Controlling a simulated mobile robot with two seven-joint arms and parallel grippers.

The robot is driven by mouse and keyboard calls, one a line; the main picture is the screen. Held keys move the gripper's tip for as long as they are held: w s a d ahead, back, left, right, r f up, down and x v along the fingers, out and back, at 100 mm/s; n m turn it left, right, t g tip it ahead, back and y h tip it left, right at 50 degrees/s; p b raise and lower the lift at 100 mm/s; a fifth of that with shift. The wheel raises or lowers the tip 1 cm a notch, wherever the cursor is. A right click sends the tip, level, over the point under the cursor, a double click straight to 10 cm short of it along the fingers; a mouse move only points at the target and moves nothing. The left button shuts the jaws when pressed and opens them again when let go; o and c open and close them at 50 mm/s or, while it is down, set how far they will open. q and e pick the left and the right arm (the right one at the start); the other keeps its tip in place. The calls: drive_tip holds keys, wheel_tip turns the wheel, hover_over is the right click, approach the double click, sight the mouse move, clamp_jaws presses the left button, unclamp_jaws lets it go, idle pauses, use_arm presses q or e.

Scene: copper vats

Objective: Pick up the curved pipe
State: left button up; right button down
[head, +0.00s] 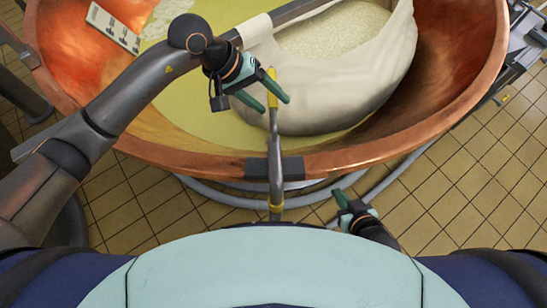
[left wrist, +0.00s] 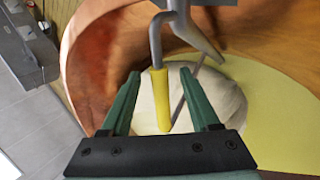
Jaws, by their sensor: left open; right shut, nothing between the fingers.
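The curved pipe (head: 275,158) is a grey metal tube with yellow ends, resting over the front rim of the copper vat (head: 215,165). One yellow end points into the vat and the other hangs outside. My left gripper (head: 275,104) is open over the vat, at the pipe's inner end. In the left wrist view the pipe's yellow end (left wrist: 160,100) appears between the open fingers (left wrist: 159,73); I cannot tell whether they touch it. My right gripper (head: 337,208) is shut and empty, low outside the vat, right of the pipe's outer end.
A white cloth (head: 370,95) full of pale curd hangs from a grey bar (head: 300,10) inside the vat, close right of my left gripper. Yellowish liquid (head: 190,105) lies around it. A grey hose (head: 400,170) runs below the vat. Tiled floor (head: 455,200) is clear at the right.

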use_arm(q)
drive_tip(key=p+x, duration=0.1)
drive_tip(key=x, duration=0.4)
clamp_jaws()
idle(0.4)
drive_tip(key=shift+w+d+r, duration=0.1)
drive_tip(key=shift+w+r, duration=0.05)
drive_tip(key=shift+r, duration=0.1)
